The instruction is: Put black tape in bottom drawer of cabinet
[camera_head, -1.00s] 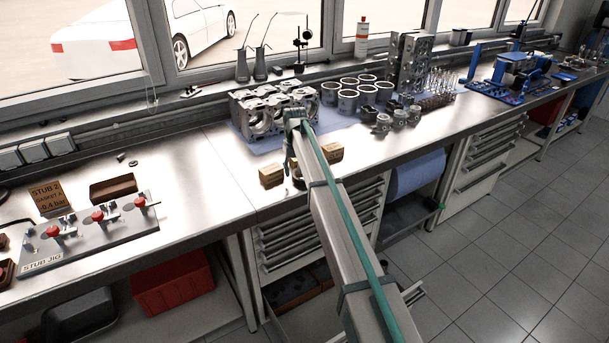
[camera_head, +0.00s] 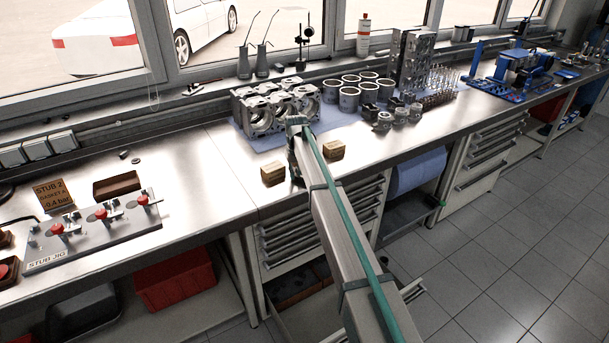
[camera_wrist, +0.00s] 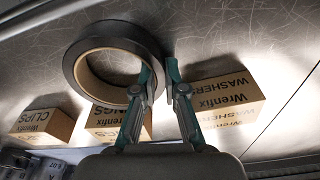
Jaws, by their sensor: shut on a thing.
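The black tape (camera_wrist: 113,42) is a black roll with a tan inner core, seen in the wrist view just above the metal bench. My gripper (camera_wrist: 160,72) is shut on the right side of its ring, with one finger on each side of the wall. In the head view my gripper (camera_head: 297,180) is mostly hidden by my arm, and I cannot make out the tape there. The cabinet (camera_head: 276,240) stands under the bench with several drawers. Its bottom drawer (camera_head: 262,302) is pulled out, with brown and dark contents, partly hidden by my arm.
Cardboard boxes stand by the gripper: a washers box (camera_wrist: 228,98), a clips box (camera_wrist: 42,125) and a middle one (camera_wrist: 104,122). An engine block (camera_head: 262,112) and cylinder liners (camera_head: 348,98) stand behind. A stub jig (camera_head: 95,232) is left. The floor at right is clear.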

